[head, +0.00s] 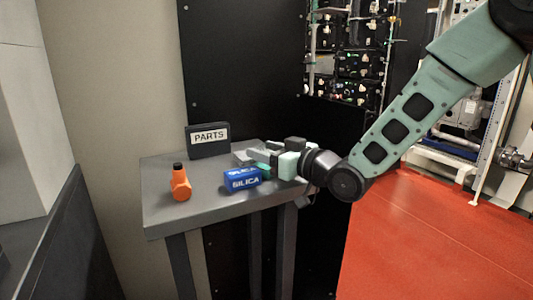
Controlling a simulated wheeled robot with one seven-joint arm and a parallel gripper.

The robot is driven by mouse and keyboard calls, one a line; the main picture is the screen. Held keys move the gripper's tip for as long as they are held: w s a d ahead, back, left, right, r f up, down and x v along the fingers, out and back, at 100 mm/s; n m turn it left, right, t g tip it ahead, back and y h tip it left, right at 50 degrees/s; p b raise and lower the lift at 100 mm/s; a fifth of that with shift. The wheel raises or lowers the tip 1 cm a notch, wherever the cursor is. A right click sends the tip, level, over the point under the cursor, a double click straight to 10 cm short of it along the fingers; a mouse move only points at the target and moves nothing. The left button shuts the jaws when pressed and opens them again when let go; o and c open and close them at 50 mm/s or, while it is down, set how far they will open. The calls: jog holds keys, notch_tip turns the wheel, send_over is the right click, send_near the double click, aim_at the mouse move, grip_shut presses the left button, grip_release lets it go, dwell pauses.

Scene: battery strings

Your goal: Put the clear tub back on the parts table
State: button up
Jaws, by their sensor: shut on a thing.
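The parts table (212,204) is a small grey table with a black "PARTS" sign (209,138) at its back edge. My gripper (262,157) reaches in from the right, over the right part of the table top. It is shut on a pale, see-through grey thing at its tips, which looks like the clear tub (243,157). The tub is small in view and partly hidden by the fingers. I cannot tell whether it touches the table top.
A blue "SILICA" box (242,180) lies just in front of my gripper. An orange bottle with a black cap (181,184) stands at the left of the table. The table's front middle is bare. A black panel (245,75) rises behind.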

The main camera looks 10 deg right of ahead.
jog(key=shift+r, duration=0.1)
jog(key=o, duration=1)
jog(key=shift+b+v, duration=0.6)
jog(key=shift+v, duration=5.45)
